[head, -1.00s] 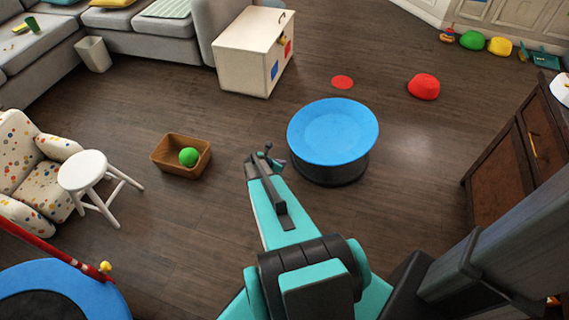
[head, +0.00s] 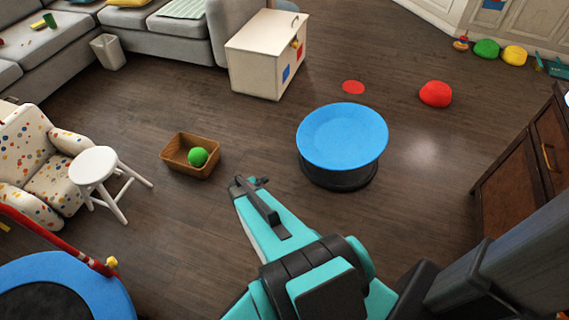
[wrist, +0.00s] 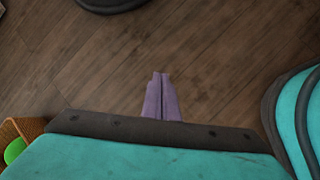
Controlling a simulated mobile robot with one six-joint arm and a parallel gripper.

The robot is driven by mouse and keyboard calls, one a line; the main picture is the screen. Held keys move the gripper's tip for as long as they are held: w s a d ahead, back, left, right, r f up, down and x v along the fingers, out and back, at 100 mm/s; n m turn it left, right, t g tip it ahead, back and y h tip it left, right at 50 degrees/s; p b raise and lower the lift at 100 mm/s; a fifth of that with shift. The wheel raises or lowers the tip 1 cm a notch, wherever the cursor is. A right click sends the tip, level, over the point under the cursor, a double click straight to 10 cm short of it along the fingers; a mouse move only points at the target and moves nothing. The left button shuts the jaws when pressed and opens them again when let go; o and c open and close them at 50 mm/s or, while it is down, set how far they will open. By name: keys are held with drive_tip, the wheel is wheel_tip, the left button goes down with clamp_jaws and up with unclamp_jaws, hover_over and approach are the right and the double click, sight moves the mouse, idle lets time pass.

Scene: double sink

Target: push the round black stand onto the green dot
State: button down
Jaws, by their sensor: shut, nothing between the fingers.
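The round stand has a blue top (head: 342,135) and a black base (head: 338,179). It stands upright on the wood floor, right of centre in the head view. A flat red dot (head: 353,87) lies on the floor just beyond it; I see no green dot. My gripper (head: 250,182) is to the left of the stand and nearer to me, apart from it. In the wrist view its purple fingers (wrist: 161,82) are shut together with nothing between them. A dark round edge (wrist: 110,3) at the top of that view looks like part of the stand's base.
A wicker basket (head: 168,158) with a green ball (head: 197,156) stands left of my gripper. A white chest (head: 251,71) is behind, left of the red dot. A red dome (head: 435,94) is to the dot's right. A wooden cabinet (head: 510,165) bounds the right.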

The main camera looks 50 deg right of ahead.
drive_tip(key=s+a+m+g+y, duration=0.1)
drive_tip(key=s+a, duration=0.4)
drive_tip(key=a, duration=0.5)
drive_tip(key=s+a+r+m+g+y, duration=0.1)
drive_tip(key=s+a+m+y, duration=0.2)
drive_tip(key=s+a+m, duration=0.3)
drive_tip(key=s+a+r+m+g+y, duration=0.1)
drive_tip(key=s+a+m, duration=0.3)
drive_tip(key=a, duration=1.1)
drive_tip(key=shift+s+r+g+y, duration=0.3)
drive_tip(key=shift+s+y, duration=0.1)
drive_tip(key=shift+s, duration=0.4)
drive_tip(key=shift+s, duration=0.1)
